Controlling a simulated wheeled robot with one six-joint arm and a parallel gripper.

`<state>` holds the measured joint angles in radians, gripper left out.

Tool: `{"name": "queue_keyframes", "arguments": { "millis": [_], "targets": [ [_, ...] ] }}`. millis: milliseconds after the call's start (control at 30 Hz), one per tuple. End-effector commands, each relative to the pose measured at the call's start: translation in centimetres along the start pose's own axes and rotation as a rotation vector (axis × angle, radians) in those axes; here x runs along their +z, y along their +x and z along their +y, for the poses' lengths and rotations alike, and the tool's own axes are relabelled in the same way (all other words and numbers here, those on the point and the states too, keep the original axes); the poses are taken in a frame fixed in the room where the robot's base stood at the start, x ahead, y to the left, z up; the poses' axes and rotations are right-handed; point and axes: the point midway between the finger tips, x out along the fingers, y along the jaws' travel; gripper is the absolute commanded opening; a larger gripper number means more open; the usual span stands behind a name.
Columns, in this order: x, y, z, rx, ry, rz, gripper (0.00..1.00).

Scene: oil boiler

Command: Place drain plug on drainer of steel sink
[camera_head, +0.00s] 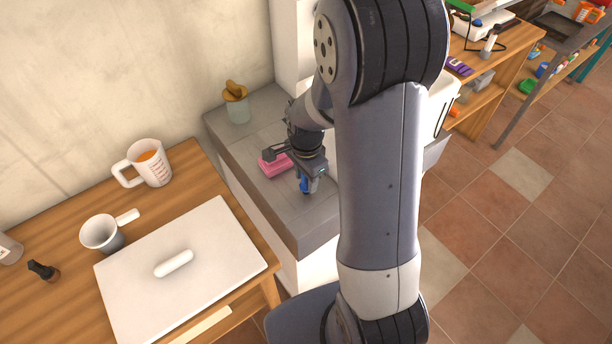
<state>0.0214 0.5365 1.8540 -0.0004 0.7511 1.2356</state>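My arm reaches down over a grey counter-like top (252,150) at the centre, and covers much of it. My gripper (285,166) is low over this top, close to a pink block (276,167). A small blue piece (305,184) shows just below the gripper body; I cannot tell whether it is part of the gripper or a separate thing. Whether the fingers are open or shut on something is too small to make out. I cannot make out a drain plug, and I cannot identify the steel sink or its drainer.
A glass jar with a brownish-orange lid (236,103) stands at the grey top's back left. Shelves stand at upper right; tiled floor (500,230) is open.

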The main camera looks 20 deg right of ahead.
Motion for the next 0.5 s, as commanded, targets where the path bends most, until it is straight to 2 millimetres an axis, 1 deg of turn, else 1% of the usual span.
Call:
{"name": "queue_keyframes", "arguments": {
  "millis": [300, 433, 500],
  "targets": [
    [0.0, -0.2, 0.0, 0.0, 0.0, 0.0, 0.43],
    [0.0, -1.1, -0.1, -0.003, 0.0, 0.001, 0.43],
    [0.0, -2.1, -0.1, -0.004, 0.0, 0.001, 0.43]
  ]
}}
